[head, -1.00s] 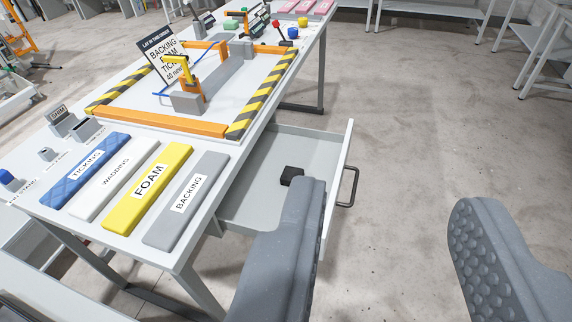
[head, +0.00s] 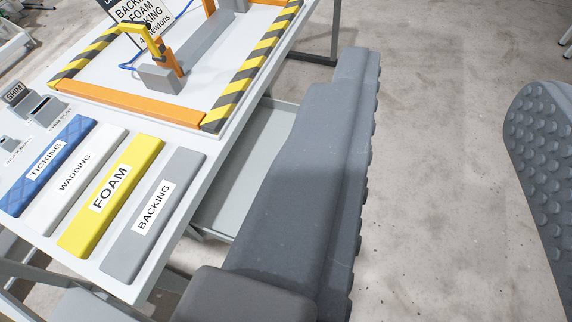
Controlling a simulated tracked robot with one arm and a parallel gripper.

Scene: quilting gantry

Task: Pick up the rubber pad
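The rubber pad cannot be made out now. A small black block, possibly the pad, lay in the open drawer (head: 236,188) a second ago and is now hidden behind my left finger. My gripper (head: 447,95) is open, its two grey fingers wide apart with only bare floor showing between them. The left finger covers most of the drawer below the table's right edge. The right finger, with its studded inner face, is at the right edge of the view.
The table (head: 100,112) carries blue ticking (head: 48,165), white wadding (head: 85,180), yellow foam (head: 112,196) and grey backing (head: 153,214) strips. Behind them stand an orange frame (head: 135,104) with striped edges and a sign (head: 140,18). The floor (head: 440,200) to the right is clear.

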